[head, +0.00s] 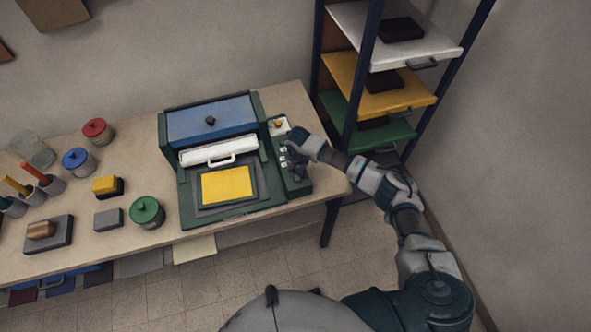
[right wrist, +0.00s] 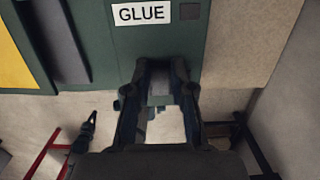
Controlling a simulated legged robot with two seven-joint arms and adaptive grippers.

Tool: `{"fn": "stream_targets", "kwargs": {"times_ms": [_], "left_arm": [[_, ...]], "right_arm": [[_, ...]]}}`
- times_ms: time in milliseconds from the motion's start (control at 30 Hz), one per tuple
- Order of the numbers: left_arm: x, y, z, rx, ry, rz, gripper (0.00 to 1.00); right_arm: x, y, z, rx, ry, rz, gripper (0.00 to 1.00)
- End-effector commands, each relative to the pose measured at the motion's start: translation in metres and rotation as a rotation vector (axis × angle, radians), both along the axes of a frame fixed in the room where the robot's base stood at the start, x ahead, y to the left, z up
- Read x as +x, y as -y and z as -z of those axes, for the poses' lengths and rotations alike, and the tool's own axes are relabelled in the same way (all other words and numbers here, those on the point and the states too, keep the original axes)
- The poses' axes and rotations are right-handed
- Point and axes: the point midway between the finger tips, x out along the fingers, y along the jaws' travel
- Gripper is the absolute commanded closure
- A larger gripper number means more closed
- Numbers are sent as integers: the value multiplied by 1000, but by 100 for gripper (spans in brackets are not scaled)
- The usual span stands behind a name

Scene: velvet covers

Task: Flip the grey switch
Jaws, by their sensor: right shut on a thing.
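The green press (head: 235,207) stands on the table, with a control panel (head: 300,188) down its right side bearing white labels. In the right wrist view a dark grey square (right wrist: 190,11), which may be the grey switch, sits beside the GLUE label (right wrist: 142,13). My right gripper (head: 293,163) is over this panel and hides part of it. In the wrist view its fingers (right wrist: 158,80) are close to the panel's edge, with a small grey thing (right wrist: 160,99) between them. I cannot tell what that is. My left gripper is not in view.
A yellow knob (head: 278,124) sits at the panel's top. Lidded jars, including a green one (head: 147,212), and tools crowd the table's left. A shelf rack (head: 372,85) stands behind, right of the table. The table's right end is clear.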

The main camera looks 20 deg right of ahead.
Motion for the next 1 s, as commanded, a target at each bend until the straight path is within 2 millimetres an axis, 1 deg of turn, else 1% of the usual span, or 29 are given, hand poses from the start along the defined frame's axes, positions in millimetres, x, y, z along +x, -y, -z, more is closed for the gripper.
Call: {"fn": "stream_targets", "kwargs": {"times_ms": [67, 200, 300, 433, 667, 700, 767, 800, 1000], "left_arm": [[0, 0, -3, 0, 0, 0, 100], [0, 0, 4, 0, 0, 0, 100], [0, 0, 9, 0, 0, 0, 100], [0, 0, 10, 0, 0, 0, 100], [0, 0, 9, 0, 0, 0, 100], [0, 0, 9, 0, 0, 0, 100], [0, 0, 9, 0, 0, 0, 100], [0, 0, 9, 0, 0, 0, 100], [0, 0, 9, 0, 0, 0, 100]], "right_arm": [[-3, 2, -2, 0, 70, -3, 100], [-7, 1, 0, 7, 188, -4, 100], [-8, 1, 0, 9, 242, -3, 100], [-9, 1, -2, 11, 270, -1, 100], [-9, 1, -3, 10, 270, -1, 100], [-9, 1, -3, 10, 270, -1, 72], [-9, 1, -3, 10, 270, -1, 57], [-9, 1, -3, 10, 269, -1, 52], [-9, 0, -3, 11, 269, -1, 52]]}}
